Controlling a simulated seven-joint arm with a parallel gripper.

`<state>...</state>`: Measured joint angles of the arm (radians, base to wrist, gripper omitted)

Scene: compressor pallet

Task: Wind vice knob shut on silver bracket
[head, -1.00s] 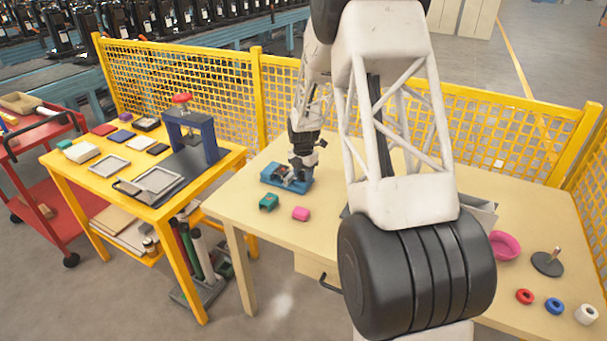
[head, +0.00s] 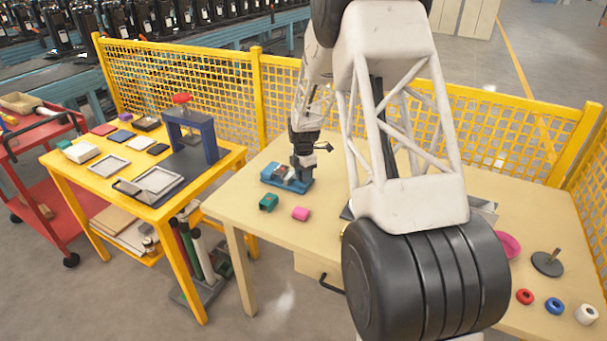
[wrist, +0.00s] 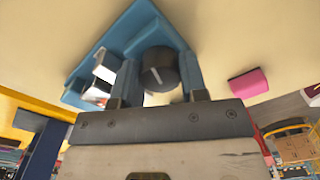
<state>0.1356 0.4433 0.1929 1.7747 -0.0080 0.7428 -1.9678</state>
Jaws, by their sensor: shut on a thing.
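The blue vice (head: 274,174) stands on the beige table, and it fills the upper part of the wrist view (wrist: 132,22). Its round black knob (wrist: 160,68) sits between the two fingers of my gripper (wrist: 159,78), which are shut on it. A silver bracket (wrist: 106,64) shows at the vice, left of the knob and partly hidden behind the left finger. I cannot tell whether the vice jaws touch it. In the head view my gripper (head: 301,172) is at the right end of the vice and hides the knob.
A green block (head: 268,203) and a pink block (head: 301,214) lie on the beige table (head: 240,205) in front of the vice. A yellow table (head: 185,210) with a press stands left. Yellow mesh fencing (head: 200,80) runs behind. My arm hides the table's middle.

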